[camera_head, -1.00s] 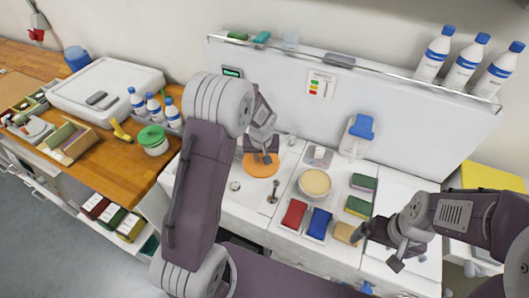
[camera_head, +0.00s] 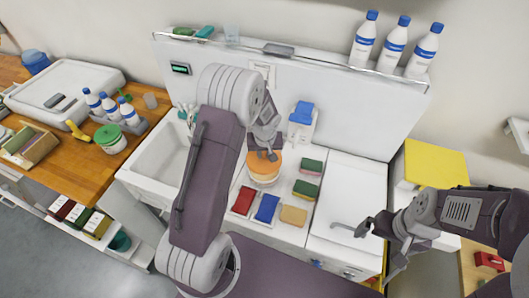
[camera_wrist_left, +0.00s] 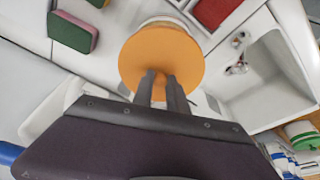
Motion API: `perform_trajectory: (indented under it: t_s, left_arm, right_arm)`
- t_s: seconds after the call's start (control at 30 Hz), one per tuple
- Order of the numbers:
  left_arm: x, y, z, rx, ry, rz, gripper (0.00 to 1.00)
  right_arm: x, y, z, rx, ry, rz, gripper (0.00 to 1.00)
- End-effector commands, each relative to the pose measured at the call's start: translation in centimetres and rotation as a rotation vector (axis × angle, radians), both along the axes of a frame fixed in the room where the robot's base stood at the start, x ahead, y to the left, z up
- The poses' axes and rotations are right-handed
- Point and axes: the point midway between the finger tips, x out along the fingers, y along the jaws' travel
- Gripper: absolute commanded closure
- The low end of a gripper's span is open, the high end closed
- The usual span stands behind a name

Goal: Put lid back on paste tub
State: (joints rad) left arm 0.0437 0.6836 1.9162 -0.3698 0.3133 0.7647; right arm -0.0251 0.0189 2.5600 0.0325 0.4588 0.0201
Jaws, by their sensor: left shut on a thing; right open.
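The orange lid (camera_head: 266,167) is in my left gripper (camera_head: 265,154). The gripper is shut on it at its near side, and the lid also shows in the left wrist view (camera_wrist_left: 160,52). The pale paste tub (camera_head: 262,183) is mostly hidden under the lid. In the left wrist view a bit of the tub's rim (camera_wrist_left: 166,21) shows past the lid's far edge, so the two look slightly offset. I cannot tell whether they touch. My right gripper (camera_head: 378,250) is open and empty at the right, over the counter's front part.
Red (camera_head: 243,200), blue (camera_head: 267,208) and tan (camera_head: 293,215) pads lie in front of the tub. Green-topped sponges (camera_head: 306,189) are to its right. A sink (camera_head: 160,160) is to the left. A blue-topped dispenser (camera_head: 302,116) is on the back panel.

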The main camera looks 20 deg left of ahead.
Motion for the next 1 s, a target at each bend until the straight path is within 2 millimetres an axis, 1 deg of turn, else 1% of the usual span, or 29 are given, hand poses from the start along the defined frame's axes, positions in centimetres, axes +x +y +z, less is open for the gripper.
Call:
perform_trajectory:
  t_s: [0.03, 0.1, 0.2, 0.3, 0.37, 0.47, 1.0]
  left_arm:
    - [0.0, 0.0, -1.0, 0.000, 0.001, -0.001, 1.00]
    - [0.0, 0.0, -1.9, 0.000, 0.002, -0.001, 1.00]
    - [0.0, 0.0, -3.2, 0.000, 0.002, 0.000, 1.00]
    - [0.0, 0.0, -4.4, 0.000, 0.001, 0.000, 1.00]
    - [0.0, 0.0, -4.8, 0.000, 0.001, 0.000, 1.00]
    - [0.0, 0.0, -5.0, 0.000, 0.001, 0.000, 1.00]
    - [0.0, 0.0, -4.9, 0.000, 0.000, -0.001, 1.00]
  right_arm:
    - [0.0, 0.0, -0.8, 0.000, 0.000, 0.000, 0.00]
    - [0.0, 0.0, -1.5, 0.000, 0.000, 0.000, 0.00]
    - [0.0, 0.0, -2.4, 0.000, 0.000, 0.000, 0.00]
    - [0.0, 0.0, -3.7, 0.000, 0.000, 0.000, 0.00]
    - [0.0, 0.0, -4.2, 0.000, 0.000, 0.000, 0.00]
    - [0.0, 0.0, -4.5, 0.000, 0.000, 0.000, 0.00]
    - [0.0, 0.0, -4.3, 0.000, 0.000, 0.000, 0.00]
